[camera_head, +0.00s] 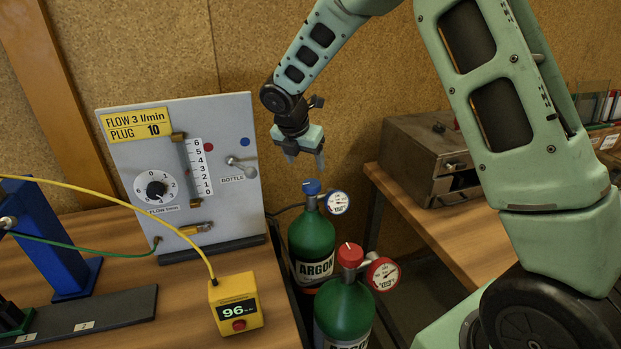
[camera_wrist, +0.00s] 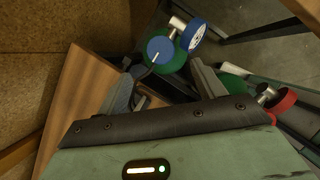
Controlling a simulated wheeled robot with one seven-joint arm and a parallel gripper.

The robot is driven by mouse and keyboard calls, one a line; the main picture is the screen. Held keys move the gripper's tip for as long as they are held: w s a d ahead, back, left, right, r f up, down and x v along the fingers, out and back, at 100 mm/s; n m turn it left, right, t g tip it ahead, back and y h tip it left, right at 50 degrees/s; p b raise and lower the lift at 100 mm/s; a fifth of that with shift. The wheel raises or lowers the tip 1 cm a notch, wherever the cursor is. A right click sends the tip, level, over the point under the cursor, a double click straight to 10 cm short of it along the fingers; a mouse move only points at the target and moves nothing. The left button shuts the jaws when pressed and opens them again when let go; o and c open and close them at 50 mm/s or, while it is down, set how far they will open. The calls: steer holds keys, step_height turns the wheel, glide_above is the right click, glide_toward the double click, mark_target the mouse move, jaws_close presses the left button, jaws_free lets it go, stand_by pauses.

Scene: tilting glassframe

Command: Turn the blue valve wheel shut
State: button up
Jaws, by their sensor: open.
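The blue valve wheel (camera_head: 312,186) sits on top of the rear green argon bottle (camera_head: 312,241), beside a blue-rimmed gauge (camera_head: 337,202). In the wrist view the blue wheel (camera_wrist: 160,50) shows with a pale line across its top, beyond and between my fingers. My gripper (camera_head: 305,163) is open and empty, pointing down just above the blue wheel and apart from it. Its fingers also show in the wrist view (camera_wrist: 165,88). A red valve wheel (camera_head: 350,254) with a red-rimmed gauge (camera_head: 383,274) tops the front green bottle (camera_head: 343,310).
A flow panel (camera_head: 240,120) with a dial and lever stands left of the bottles on a wooden bench (camera_head: 190,290). A yellow box (camera_head: 235,303) reading 96 sits at the bench's right edge. A metal case (camera_head: 425,150) stands on the right bench.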

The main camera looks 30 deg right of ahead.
mark_target(312, 183)
steer(key=p+x, duration=0.1)
steer(key=x, duration=0.8)
steer(key=c, duration=1)
